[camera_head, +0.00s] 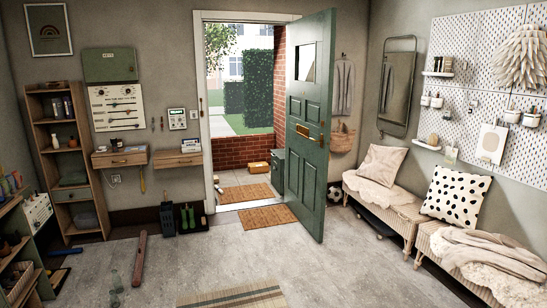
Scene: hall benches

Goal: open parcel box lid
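A dark green box (277,168), likely the parcel box, stands outside on the porch, just beyond the open front door. The door's edge hides part of its right side. Its top looks flat and shut, but it is too small to be sure. A brown cardboard parcel (258,167) lies on the porch to its left, apart from it. Neither of my grippers shows in the head view.
The green door (306,130) stands open into the hall. Doormats lie inside (254,218) and outside the threshold. Boots (187,217) stand left of the doorway. A long reddish bar (140,258) is on the floor at left. Benches (385,205) line the right wall; the middle floor is clear.

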